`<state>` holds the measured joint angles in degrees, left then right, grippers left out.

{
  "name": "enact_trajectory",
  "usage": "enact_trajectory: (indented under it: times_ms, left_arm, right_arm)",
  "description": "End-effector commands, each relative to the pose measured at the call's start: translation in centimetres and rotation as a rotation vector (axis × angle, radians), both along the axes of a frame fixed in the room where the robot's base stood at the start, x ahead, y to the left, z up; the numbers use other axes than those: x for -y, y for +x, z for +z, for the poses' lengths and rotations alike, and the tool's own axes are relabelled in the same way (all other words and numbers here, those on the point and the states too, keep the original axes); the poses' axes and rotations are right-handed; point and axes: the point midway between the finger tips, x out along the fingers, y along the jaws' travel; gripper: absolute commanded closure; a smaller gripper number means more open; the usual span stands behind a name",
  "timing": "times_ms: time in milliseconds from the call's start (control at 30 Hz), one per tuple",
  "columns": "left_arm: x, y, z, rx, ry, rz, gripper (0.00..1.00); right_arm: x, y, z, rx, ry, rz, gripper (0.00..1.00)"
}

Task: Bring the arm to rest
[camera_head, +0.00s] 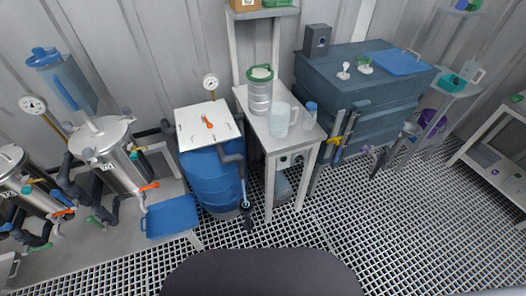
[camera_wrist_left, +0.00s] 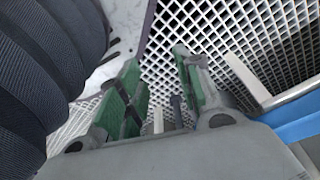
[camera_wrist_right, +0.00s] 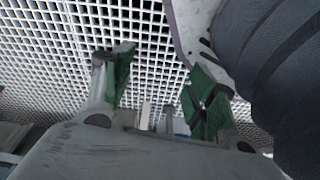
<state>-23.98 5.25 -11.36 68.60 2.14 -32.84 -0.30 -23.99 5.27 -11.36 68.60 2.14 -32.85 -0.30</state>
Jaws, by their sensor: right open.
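My left gripper (camera_wrist_left: 158,88) shows in the left wrist view with its green-padded fingers apart and nothing between them. It hangs over the floor grating, close beside my own dark ribbed body. My right gripper (camera_wrist_right: 160,85) shows in the right wrist view, also open and empty, over the same kind of grating, with my dark ribbed body to its right. Neither gripper shows in the head view.
A dark blue tank (camera_head: 350,75) stands right. The grating floor (camera_head: 400,220) is clear at front right.

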Motion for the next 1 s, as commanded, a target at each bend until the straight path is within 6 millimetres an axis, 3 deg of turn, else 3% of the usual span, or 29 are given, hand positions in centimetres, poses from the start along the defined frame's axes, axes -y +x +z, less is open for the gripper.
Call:
enact_trajectory:
  times_ms: [1000]
  left_arm:
    - [-3.9,-10.9,3.0,-0.077,0.050,-0.014,0.65]
  right_arm:
    - [3.9,-10.9,3.0,-0.077,-0.050,0.014,0.43]
